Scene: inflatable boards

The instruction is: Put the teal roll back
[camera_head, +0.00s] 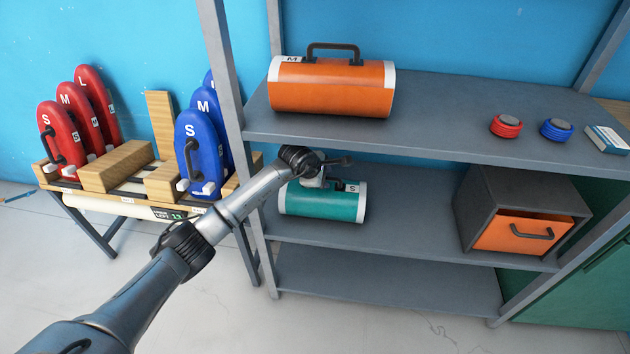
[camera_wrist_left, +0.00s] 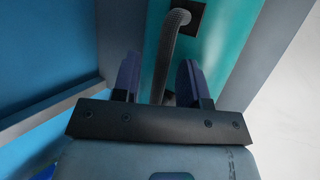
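The teal roll (camera_head: 322,204), with white ends and an S label, lies on its side on the middle shelf (camera_head: 410,238), at the left. My left gripper (camera_head: 338,163) is just above it. In the left wrist view, the teal roll (camera_wrist_left: 226,45) fills the upper middle. Its dark ribbed handle (camera_wrist_left: 168,45) runs between the two fingers of my left gripper (camera_wrist_left: 158,78). The fingers stand apart, with gaps visible beside the handle. In the head view, my gripper hides part of the handle. My right gripper is not in view.
An orange roll (camera_head: 330,88) marked M lies on the top shelf (camera_head: 440,125), above my left gripper. A grey box (camera_head: 485,200) with an orange drawer stands at the middle shelf's right. The bottom shelf (camera_head: 380,285) looks empty. Red boards (camera_head: 62,138) and blue boards (camera_head: 200,155) stand in a rack at left.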

